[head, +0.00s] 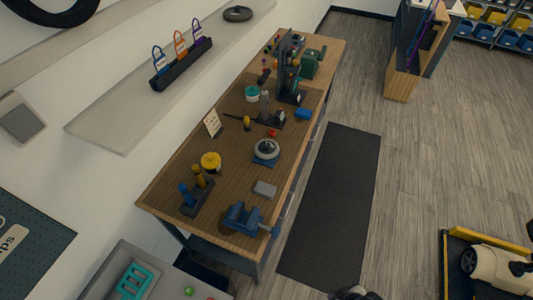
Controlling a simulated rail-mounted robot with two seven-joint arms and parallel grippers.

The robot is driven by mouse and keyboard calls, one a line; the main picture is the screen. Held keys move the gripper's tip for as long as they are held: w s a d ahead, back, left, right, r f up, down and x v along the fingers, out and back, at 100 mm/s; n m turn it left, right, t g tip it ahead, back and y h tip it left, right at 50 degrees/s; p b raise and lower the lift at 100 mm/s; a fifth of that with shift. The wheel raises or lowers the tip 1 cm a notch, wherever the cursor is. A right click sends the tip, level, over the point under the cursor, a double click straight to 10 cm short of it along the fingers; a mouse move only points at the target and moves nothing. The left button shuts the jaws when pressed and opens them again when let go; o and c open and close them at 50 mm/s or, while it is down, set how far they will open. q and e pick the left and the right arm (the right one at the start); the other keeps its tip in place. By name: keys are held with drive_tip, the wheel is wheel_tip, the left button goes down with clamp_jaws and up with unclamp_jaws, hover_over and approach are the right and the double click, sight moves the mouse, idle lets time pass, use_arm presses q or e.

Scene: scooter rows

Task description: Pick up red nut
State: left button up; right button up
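A small red piece (272,133), which looks like the red nut, lies on the wooden workbench (232,153). It is just beyond the round grey-and-black wheel (267,149) on its blue stand. It is too small to make out its shape. Neither of my grippers can be made out in the head view. A dark shape is cut off at the bottom edge, and I cannot tell what it is.
A blue vise (243,219), grey block (265,188), yellow-topped piece (211,162) and blue box (303,114) stand on the bench. A black mat (333,205) lies beside it. A yellow-edged platform (446,262) holds a white-and-black object. Open floor lies between.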

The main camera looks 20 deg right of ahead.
drive_tip(key=o, duration=1.2)
drive_tip(key=shift+d, duration=0.15)
